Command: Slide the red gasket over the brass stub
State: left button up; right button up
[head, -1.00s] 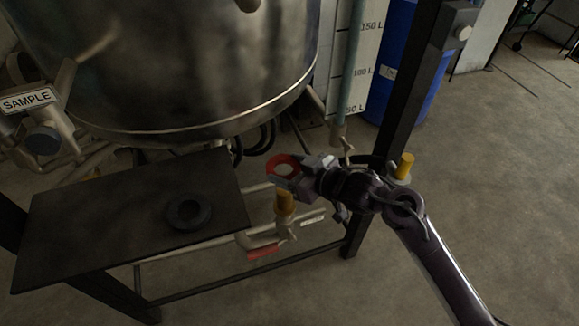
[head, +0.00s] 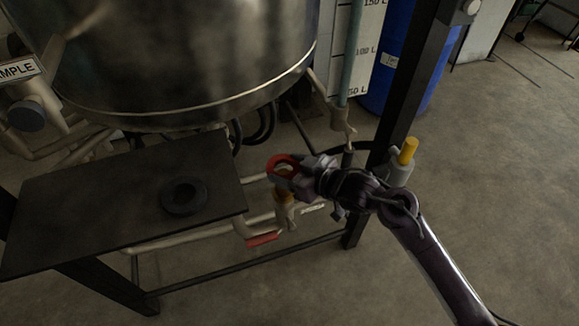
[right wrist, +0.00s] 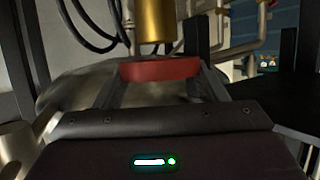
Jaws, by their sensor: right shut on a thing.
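The red gasket (head: 283,160) is a flat ring. My right gripper (head: 288,176) is shut on its edge and holds it in the air beside the dark table. The brass stub (head: 285,197) is a short upright cylinder just below the gasket in the head view. The gripper hides its upper part there. In the right wrist view the gasket (right wrist: 160,69) lies across between the fingers, and the end of the brass stub (right wrist: 157,22) shows close to it with a narrow gap. The gasket is not around the stub. My left gripper is not in view.
A dark table plate (head: 90,220) with a black ring (head: 184,196) lies to the left. A large steel vessel (head: 190,60) hangs behind. A red-handled valve (head: 262,240) is below the stub. A yellow-topped fitting (head: 408,152) and a black post (head: 405,90) stand right.

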jog(key=shift+p, duration=0.4)
dwell(0.3)
dwell(0.5)
jog(key=shift+p, duration=0.3)
jog(key=shift+p, duration=0.35)
dwell(0.5)
jog(key=shift+f+b, duration=1.5)
jog(key=shift+f, duration=1.1)
jog(key=shift+s+d+f+b, duration=0.1)
jog(key=shift+d+f+b, duration=0.05)
jog(key=shift+f+b, duration=0.2)
